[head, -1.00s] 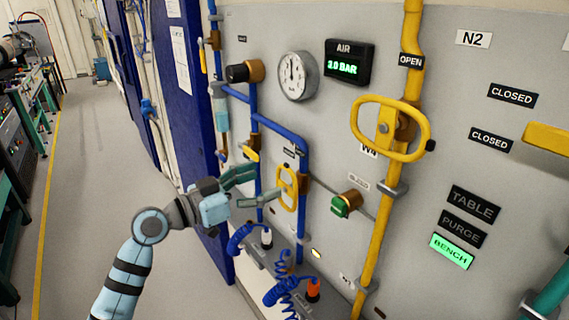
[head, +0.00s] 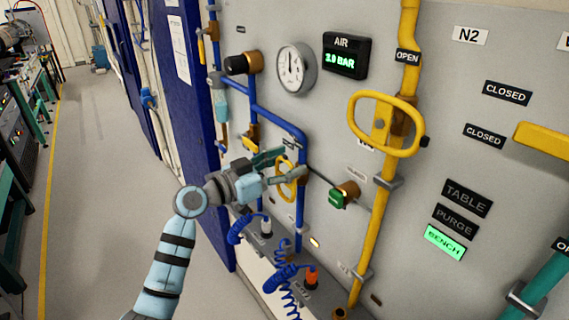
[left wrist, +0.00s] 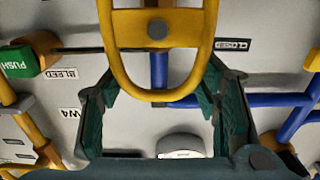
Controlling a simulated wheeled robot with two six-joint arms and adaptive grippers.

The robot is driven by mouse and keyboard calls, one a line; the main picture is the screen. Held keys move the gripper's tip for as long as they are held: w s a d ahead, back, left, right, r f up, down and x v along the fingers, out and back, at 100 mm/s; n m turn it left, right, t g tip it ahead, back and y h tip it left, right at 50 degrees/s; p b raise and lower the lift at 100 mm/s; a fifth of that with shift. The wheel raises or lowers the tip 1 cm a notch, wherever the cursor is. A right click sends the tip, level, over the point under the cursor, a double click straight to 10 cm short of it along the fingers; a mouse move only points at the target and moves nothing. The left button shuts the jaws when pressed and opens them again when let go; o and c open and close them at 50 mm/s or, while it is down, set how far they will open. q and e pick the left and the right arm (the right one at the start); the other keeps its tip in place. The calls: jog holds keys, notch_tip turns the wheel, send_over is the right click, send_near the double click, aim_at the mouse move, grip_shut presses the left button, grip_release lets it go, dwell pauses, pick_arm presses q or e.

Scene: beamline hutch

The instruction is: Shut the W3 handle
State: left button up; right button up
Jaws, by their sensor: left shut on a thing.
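A yellow oval loop handle (head: 286,193) sits on the blue pipe right of the blue door; its own name label cannot be read. My left gripper (head: 288,167) is at this handle, shut on its loop, and covers part of it. In the left wrist view the handle (left wrist: 158,99) hangs between the two dark green fingers (left wrist: 160,85), one on each side. A CLOSED label (left wrist: 234,45) shows upside down beside it. My right gripper is not in view.
A large yellow oval handle (head: 353,128) on the yellow pipe stands close at the right. A green push button (head: 337,199) is just right of my gripper. Blue coiled hoses (head: 280,280) hang below. The floor aisle (head: 100,180) at the left is clear.

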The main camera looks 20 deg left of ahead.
aim_at(293, 182)
pick_arm(q)
jog(key=shift+s+d+f+m+b, duration=0.15)
jog(key=shift+m+b, duration=0.25)
jog(key=shift+b, duration=0.45)
jog(key=m+b, duration=0.3)
jog(key=b, duration=0.1)
jog(key=s+d+f+m+b, duration=0.1)
jog(key=m+b, duration=0.2)
jog(key=b, duration=0.1)
jog(key=s+d+f+m+b, duration=0.1)
jog(key=m+b, duration=0.3)
jog(key=shift+d+f, duration=0.2)
jog(key=shift+d, duration=0.05)
jog(key=shift+s+d+f+m+b, duration=0.1)
jog(key=shift+f+m+b, duration=0.25)
jog(key=shift+m+b, duration=0.75)
jog(key=shift+s+d+f+m+b, duration=0.15)
jog(key=shift+f+m+b, duration=0.25)
jog(key=shift+m+b, duration=0.7)
jog(key=shift+s+d+f+m+b, duration=0.1)
jog(key=shift+f+m+b, duration=0.45)
jog(key=shift+m, duration=0.85)
jog(key=shift+r, duration=0.25)
jog(key=o, duration=1)
jog(key=shift+o, duration=0.3)
jog(key=shift+w+a, duration=0.1)
jog(key=shift+w, duration=0.05)
